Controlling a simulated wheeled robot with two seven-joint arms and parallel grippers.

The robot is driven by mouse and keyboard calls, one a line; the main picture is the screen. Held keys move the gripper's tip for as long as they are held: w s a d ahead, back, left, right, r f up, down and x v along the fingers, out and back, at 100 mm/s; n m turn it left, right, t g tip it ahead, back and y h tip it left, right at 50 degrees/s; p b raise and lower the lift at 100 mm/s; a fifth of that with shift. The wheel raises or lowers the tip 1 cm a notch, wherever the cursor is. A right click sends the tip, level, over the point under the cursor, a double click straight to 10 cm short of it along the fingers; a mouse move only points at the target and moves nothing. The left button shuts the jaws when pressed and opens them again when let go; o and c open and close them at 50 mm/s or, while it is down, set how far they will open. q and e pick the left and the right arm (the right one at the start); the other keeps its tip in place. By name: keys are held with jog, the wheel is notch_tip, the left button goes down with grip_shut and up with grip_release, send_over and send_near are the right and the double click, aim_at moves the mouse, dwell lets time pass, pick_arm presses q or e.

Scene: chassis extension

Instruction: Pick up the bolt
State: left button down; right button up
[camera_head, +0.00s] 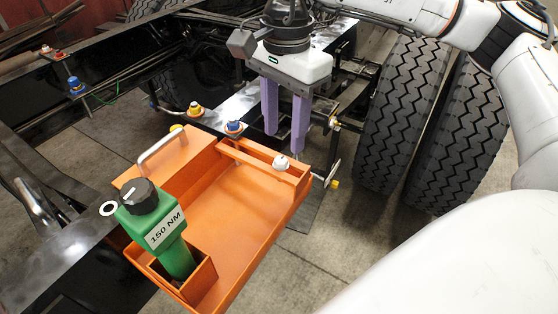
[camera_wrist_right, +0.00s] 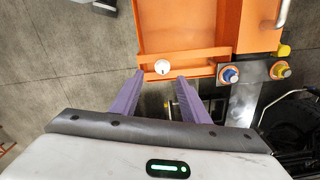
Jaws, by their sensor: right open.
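A bolt with a white head (camera_head: 281,162) stands in the narrow compartment at the far end of the orange tray (camera_head: 240,200). The white bolt also shows in the right wrist view (camera_wrist_right: 162,67), between and just beyond the fingertips. My right gripper (camera_head: 284,142), with purple fingers, points down near that end of the tray. It is open and empty, and the right wrist view (camera_wrist_right: 160,76) shows a gap between its fingers. I cannot tell its exact height over the bolt. My left gripper is not in view.
A green tool marked 150 NM (camera_head: 165,230) stands in the tray's near pocket. A blue-headed bolt (camera_head: 234,127) and a yellow-headed bolt (camera_head: 194,109) are beside the tray. Large tyres (camera_head: 405,110) stand to the right. A blue and a red fitting (camera_head: 74,85) sit on the left rail.

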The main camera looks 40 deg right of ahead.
aim_at(281, 157)
jog(key=shift+w+f+p, duration=0.15)
jog(key=shift+f+p, duration=0.1)
jog(key=shift+f, duration=1.15)
jog(key=shift+w+f+p, duration=0.1)
jog(key=shift+f+p, duration=0.1)
jog(key=shift+f, duration=1.15)
grip_shut()
